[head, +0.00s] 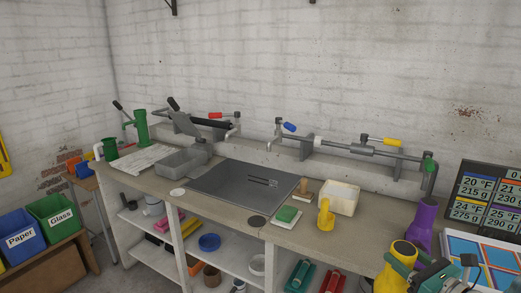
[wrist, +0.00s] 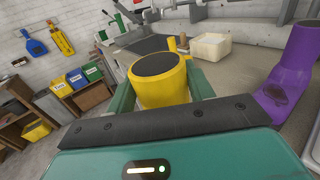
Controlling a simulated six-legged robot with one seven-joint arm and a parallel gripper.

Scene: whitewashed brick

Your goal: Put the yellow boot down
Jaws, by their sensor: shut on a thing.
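The yellow boot (head: 390,272) is at the lower right in the head view, its dark round opening facing up. In the wrist view the boot's shaft (wrist: 160,88) stands between the two green fingers of my gripper (wrist: 162,95). My gripper (head: 408,268) is shut on the shaft. The boot's lower part is cut off or hidden, so I cannot tell whether it touches anything. A purple boot (head: 422,226) stands upright on the bench (head: 345,232) just beyond it; it also shows at the right in the wrist view (wrist: 290,75).
A white tub (head: 343,199), a small yellow object (head: 325,216) and a green-and-white block (head: 287,216) sit on the bench. A dark mat (head: 235,185) lies farther left. A display panel (head: 490,195) and a colored board (head: 485,258) are at the right.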

